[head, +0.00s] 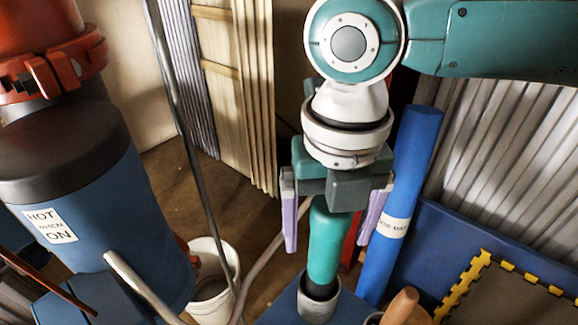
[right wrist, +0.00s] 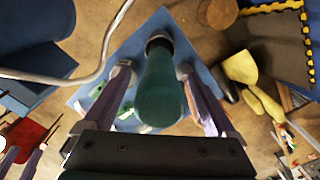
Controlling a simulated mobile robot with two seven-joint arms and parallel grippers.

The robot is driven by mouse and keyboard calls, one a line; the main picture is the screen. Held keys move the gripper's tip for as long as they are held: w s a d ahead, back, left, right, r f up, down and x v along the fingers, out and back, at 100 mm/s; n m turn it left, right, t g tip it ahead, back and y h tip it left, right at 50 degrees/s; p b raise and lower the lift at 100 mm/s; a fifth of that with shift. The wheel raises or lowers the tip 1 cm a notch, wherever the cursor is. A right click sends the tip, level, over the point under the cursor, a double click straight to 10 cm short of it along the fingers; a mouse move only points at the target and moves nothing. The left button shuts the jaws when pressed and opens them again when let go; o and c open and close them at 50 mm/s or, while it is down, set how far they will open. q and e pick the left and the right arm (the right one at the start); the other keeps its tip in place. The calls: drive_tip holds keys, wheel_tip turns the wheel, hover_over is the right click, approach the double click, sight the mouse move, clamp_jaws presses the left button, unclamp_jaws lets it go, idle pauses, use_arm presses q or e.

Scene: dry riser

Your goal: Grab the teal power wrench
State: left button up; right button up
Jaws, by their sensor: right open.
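The teal power wrench (head: 323,245) stands upright, its grey lower end on a blue surface. In the right wrist view the teal body (right wrist: 160,95) points toward the camera. My right gripper (head: 327,247) is above it, pointing down, with its two purple fingers apart on either side of the body. The right wrist view also shows the fingers (right wrist: 154,72) flanking it, with gaps on both sides. Purple finger-like strips at that view's lower left edge may be my left gripper (right wrist: 20,160), but they are cut off and unclear.
A large blue canister (head: 95,180) with a sign stands at left, beside a white bucket (head: 212,278). A grey hose (head: 262,262) runs near the wrench. A blue roll (head: 405,190) leans close on the right. A yellow-edged mat (head: 505,295) lies at lower right.

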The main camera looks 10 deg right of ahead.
clamp_jaws()
idle(0.8)
